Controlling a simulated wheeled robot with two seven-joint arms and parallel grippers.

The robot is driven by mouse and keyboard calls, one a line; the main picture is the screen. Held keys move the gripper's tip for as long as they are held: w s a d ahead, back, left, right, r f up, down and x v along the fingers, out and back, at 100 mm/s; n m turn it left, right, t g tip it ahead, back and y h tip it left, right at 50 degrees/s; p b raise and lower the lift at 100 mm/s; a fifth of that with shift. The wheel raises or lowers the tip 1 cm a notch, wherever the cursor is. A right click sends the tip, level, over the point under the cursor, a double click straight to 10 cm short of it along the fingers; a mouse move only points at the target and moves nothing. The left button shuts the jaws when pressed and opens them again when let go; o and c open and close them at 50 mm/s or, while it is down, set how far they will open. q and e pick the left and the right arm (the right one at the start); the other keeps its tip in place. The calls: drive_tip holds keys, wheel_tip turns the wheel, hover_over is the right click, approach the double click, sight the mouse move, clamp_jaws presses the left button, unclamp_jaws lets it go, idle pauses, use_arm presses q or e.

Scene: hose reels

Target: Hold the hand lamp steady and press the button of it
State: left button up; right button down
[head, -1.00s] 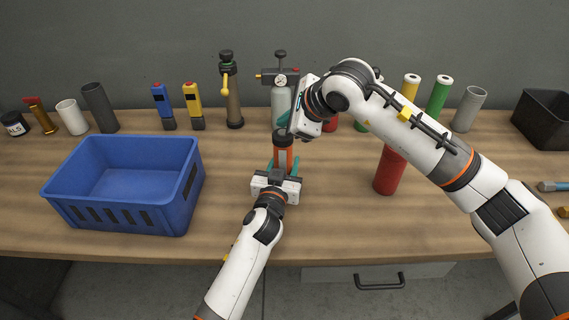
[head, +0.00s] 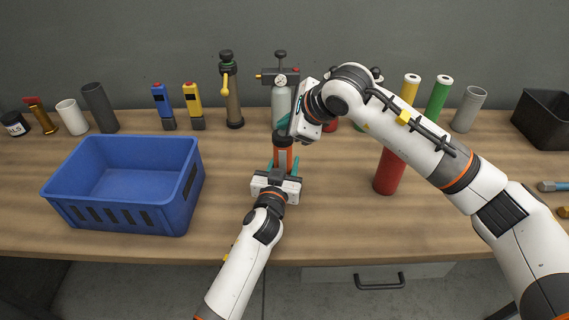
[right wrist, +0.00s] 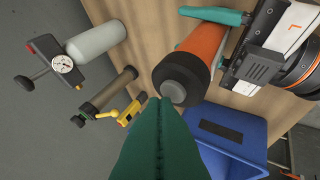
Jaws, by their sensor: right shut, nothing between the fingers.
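The hand lamp (head: 283,155) stands upright, an orange body with a dark cap. In the right wrist view the lamp (right wrist: 204,50) shows its dark end with a round grey button (right wrist: 174,91). My left gripper (head: 284,166) has its teal fingers on either side of the orange body and is shut on it. My right gripper (head: 284,128) is shut and empty at the lamp's top. In the right wrist view its green fingertips (right wrist: 158,101) are close beside the cap's edge; I cannot tell whether they touch it.
A blue crate (head: 120,212) stands left of the lamp. A grey bottle with a gauge (head: 281,100) and a brown cylinder with a yellow lever (head: 235,105) stand behind. A red cylinder (head: 389,172) is under my right arm.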

drive_tip(key=shift+f, duration=0.25)
idle(0.4)
drive_tip(key=shift+r, duration=0.6)
drive_tip(key=shift+r, duration=3)
use_arm(q)
drive_tip(key=o, duration=1.2)
